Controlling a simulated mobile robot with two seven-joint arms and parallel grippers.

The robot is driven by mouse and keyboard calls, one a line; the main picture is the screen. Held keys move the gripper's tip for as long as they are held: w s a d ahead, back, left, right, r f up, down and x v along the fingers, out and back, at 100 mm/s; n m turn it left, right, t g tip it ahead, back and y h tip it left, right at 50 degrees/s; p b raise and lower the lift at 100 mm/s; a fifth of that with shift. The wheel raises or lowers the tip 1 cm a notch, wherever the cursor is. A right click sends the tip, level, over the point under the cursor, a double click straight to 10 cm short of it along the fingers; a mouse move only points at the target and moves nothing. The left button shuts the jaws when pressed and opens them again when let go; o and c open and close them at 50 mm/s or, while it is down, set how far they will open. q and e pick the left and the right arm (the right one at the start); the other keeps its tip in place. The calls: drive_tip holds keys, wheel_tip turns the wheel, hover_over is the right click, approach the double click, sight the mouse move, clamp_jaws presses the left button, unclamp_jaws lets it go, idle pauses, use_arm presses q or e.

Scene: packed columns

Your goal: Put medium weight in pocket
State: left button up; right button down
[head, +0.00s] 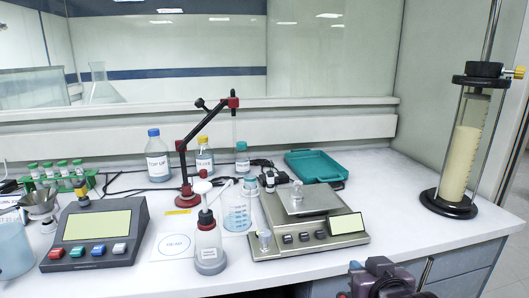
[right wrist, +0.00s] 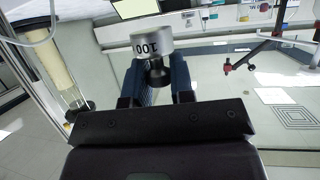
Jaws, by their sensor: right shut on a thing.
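In the right wrist view my right gripper (right wrist: 159,78) is shut on a metal weight (right wrist: 152,44) marked 100, with a dark knob between the blue fingers. In the head view my right gripper (head: 385,275) is at the bottom edge, in front of the bench; the weight cannot be made out there. My left gripper is not in view.
The balance (head: 305,238) stands near the bench's front edge. Left of it are a wash bottle (head: 208,245), a beaker (head: 237,212) and a red-jointed stand (head: 187,195). A tall column (head: 461,165) stands at the right. The bench right of the balance is clear.

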drive_tip(key=s+d+f, duration=0.1)
drive_tip(key=s+f, duration=0.2)
drive_tip(key=f, duration=0.3)
drive_tip(key=s+f, duration=0.3)
drive_tip(key=f, duration=0.4)
drive_tip(key=shift+s+d+f+m+h, duration=0.15)
drive_tip(key=shift+d+f+m+h, duration=0.15)
drive_tip(key=shift+d+h, duration=0.1)
